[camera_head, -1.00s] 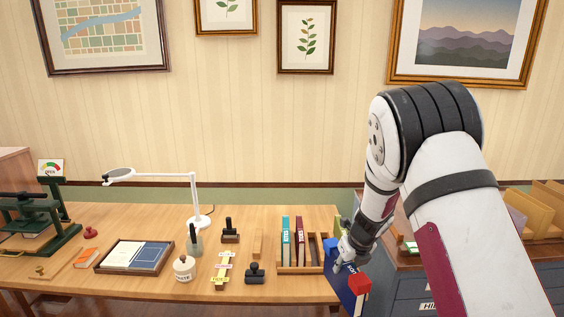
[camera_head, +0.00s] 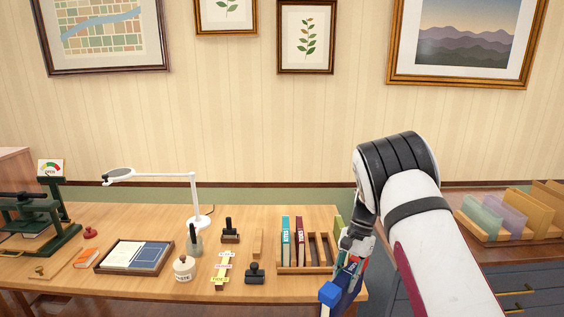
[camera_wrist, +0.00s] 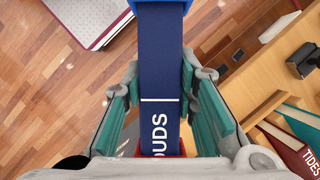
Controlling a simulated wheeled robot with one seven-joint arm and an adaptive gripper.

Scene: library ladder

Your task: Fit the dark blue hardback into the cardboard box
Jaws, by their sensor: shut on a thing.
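The dark blue hardback (camera_head: 349,287) is held in my gripper (camera_head: 351,259) at the front right of the wooden table. A bright blue piece caps its lower left end in the head view, and a red patch shows near the fingers. In the wrist view, the green-padded fingers of my gripper (camera_wrist: 163,118) are closed on both sides of the book (camera_wrist: 161,65). Its spine faces the camera, with white letters reading "OUDS". The blue piece is at the top edge and red shows at the bottom. I can make out no cardboard box in either view.
A wooden rack (camera_head: 296,270) with a teal book (camera_head: 285,243) and a dark red book (camera_head: 300,242) stands close left of my gripper. Stamps, a paste jar (camera_head: 184,268), a lamp (camera_head: 194,196) and a tray (camera_head: 107,268) occupy the table. A cabinet with folders (camera_head: 509,222) stands right.

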